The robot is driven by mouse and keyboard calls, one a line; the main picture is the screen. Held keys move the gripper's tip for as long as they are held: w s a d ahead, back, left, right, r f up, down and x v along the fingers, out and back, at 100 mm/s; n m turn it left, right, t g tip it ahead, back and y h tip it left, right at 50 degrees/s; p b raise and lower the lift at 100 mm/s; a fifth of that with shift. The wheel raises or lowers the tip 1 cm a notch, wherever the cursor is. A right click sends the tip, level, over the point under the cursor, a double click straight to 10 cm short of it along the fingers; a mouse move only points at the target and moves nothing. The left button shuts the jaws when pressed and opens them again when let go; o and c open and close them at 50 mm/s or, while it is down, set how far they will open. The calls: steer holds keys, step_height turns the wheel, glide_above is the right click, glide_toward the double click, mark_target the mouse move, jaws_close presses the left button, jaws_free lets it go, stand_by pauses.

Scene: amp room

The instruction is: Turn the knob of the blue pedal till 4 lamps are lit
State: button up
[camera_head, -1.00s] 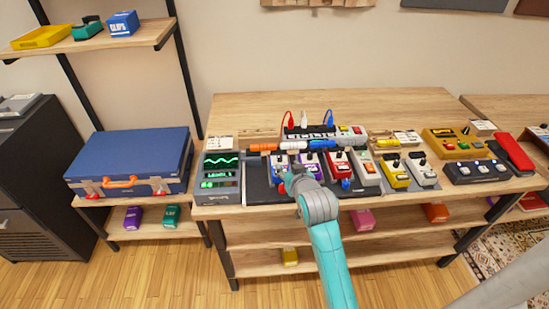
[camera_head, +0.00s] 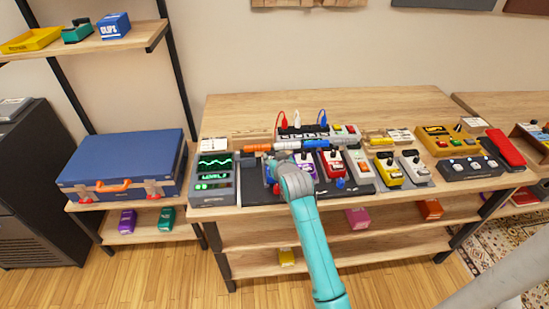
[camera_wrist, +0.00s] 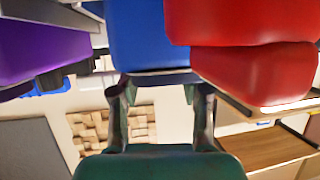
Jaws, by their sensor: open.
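The blue pedal at the left of the pedal board is mostly hidden behind my arm in the head view. In the wrist view a large blue body (camera_wrist: 150,35), which I take to be it, fills the top middle; its knob cannot be made out. My gripper (camera_head: 273,172) is over the board's left part in the head view. In the wrist view my gripper (camera_wrist: 160,95) has its two fingers apart, below the blue body, with nothing seen held; contact cannot be told. The level display (camera_head: 212,176) stands left of the board, with a few small green marks, too small to count.
A purple pedal (camera_head: 306,168) and a red pedal (camera_head: 333,162) stand close on the right. Orange and blue cable plugs (camera_head: 283,146) lie behind. Large red shapes (camera_wrist: 245,75) crowd the wrist view's right side. The table's back (camera_head: 370,104) is clear.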

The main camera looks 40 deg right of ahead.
steer(key=shift+c, duration=0.2)
jaws_close()
steer(key=shift+w+a+m+g+h, duration=0.1)
steer(key=shift+a+m+g+h, duration=0.1)
steer(key=shift+m+g+h, duration=0.8)
steer(key=m+g+h, duration=0.3)
steer(key=m, duration=0.1)
steer(key=shift+w+a+m+h, duration=0.1)
steer(key=shift+w+m+h, duration=0.05)
steer(key=shift+m+h, duration=0.2)
steer(key=m+g+h, duration=0.1)
steer(key=m+g, duration=0.2)
steer(key=shift+h, duration=0.25)
steer(key=shift+m+g, duration=0.85)
steer(key=shift+g, duration=0.35)
steer(key=shift+f, duration=0.1)
